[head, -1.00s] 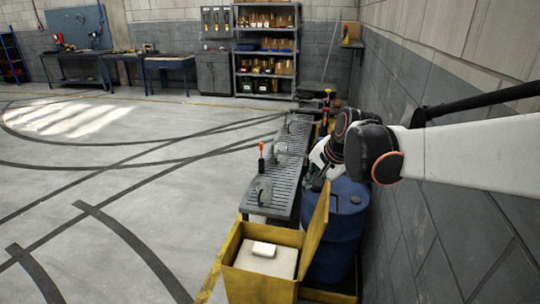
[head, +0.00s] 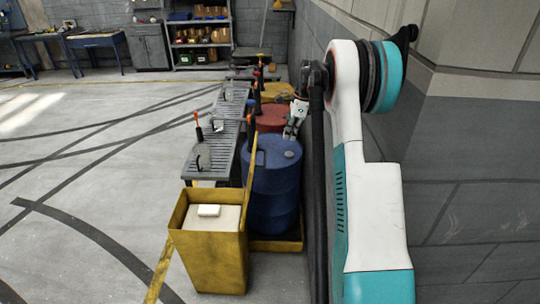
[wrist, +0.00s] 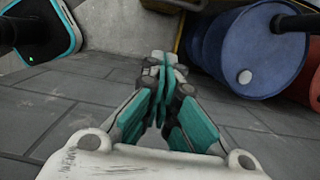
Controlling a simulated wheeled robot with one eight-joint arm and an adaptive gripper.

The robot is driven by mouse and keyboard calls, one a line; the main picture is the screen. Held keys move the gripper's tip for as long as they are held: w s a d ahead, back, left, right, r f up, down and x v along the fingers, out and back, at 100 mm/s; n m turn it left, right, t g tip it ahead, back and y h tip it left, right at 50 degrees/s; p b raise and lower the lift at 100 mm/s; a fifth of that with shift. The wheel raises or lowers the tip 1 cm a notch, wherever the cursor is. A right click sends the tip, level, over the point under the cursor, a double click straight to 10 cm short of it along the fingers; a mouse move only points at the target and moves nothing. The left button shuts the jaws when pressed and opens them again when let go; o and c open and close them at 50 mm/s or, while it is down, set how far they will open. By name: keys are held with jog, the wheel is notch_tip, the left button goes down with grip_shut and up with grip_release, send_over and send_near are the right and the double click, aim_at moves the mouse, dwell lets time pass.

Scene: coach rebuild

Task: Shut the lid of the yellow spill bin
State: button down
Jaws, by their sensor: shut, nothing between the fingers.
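The yellow spill bin (head: 215,262) stands at the lower middle of the head view. Its lid (head: 250,170) is open and stands upright along the bin's right side, seen nearly edge-on. Pale material with a small white block (head: 208,210) on it shows inside. My gripper (head: 289,134) is small in the head view, beyond the bin and lid, close to the wall side of the blue drum. In the wrist view my gripper (wrist: 161,70) has its teal fingers together and empty, apart from the lid.
A blue drum (head: 273,200) stands right behind the bin on a yellow tray (head: 285,246), with a red drum (head: 270,118) beyond. A slatted bench (head: 212,150) runs along their left. The grey wall is close on the right. Open floor lies left.

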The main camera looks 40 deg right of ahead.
jog(key=w+a+f+b, duration=0.1)
jog(key=w+a+f, duration=0.1)
jog(key=f, duration=0.3)
jog(key=w+a+f+b, duration=0.1)
jog(key=a+f+b, duration=0.1)
jog(key=f, duration=0.3)
jog(key=shift+w+a, duration=0.35)
jog(key=shift+w, duration=0.05)
